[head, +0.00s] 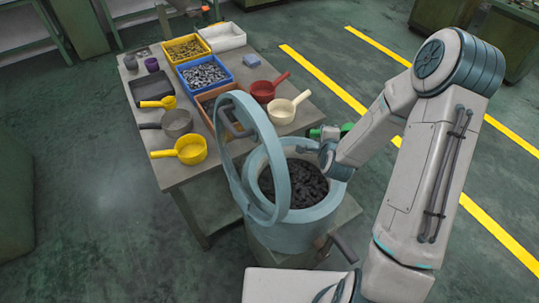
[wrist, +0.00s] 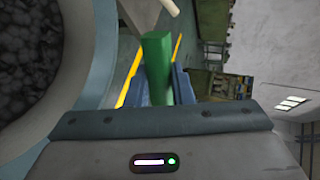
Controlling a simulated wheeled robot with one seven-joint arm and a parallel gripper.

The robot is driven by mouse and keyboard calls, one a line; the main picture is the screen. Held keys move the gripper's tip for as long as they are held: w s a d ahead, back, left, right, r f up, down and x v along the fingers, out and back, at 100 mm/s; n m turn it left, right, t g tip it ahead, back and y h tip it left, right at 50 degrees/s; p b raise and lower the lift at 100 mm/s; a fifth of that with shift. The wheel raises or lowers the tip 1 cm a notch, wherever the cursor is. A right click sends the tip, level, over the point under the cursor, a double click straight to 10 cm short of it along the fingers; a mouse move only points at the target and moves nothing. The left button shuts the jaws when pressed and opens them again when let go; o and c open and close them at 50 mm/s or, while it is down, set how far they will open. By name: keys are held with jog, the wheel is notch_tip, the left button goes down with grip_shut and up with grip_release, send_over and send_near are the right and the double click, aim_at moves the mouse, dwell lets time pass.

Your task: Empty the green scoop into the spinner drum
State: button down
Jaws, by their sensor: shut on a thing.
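The light-blue spinner drum (head: 325,211) stands at the table's near end, its ring-shaped lid (head: 228,155) raised on the left. Many small dark parts lie inside it, and its rim also shows at the left of the wrist view (wrist: 93,60). My gripper (head: 324,142) is at the drum's far right rim. It is shut on the green scoop (head: 347,127), whose handle stands between the fingers in the wrist view (wrist: 157,60). Most of the scoop is hidden behind my gripper in the head view, so I cannot tell its tilt or contents.
Open floor is at right.

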jog(key=s+a+f+n+g+y+b, duration=0.2)
jog(key=s+a+f+n+y+b, duration=0.15)
jog(key=a+f+b, duration=0.55)
jog(key=s+a+r+n+g+y+b, duration=0.55)
jog(key=a+r+n+b, duration=0.2)
jog(key=b, duration=0.35)
jog(key=w+a+r+m+g+h+p, duration=0.3)
jog(key=g+h+p, duration=0.5)
jog(key=p, duration=1.4)
jog(key=shift+w+a+r+g, duration=0.2)
jog(key=shift+r+g, duration=0.4)
jog(key=shift+g, duration=0.65)
jog(key=shift+d, duration=0.1)
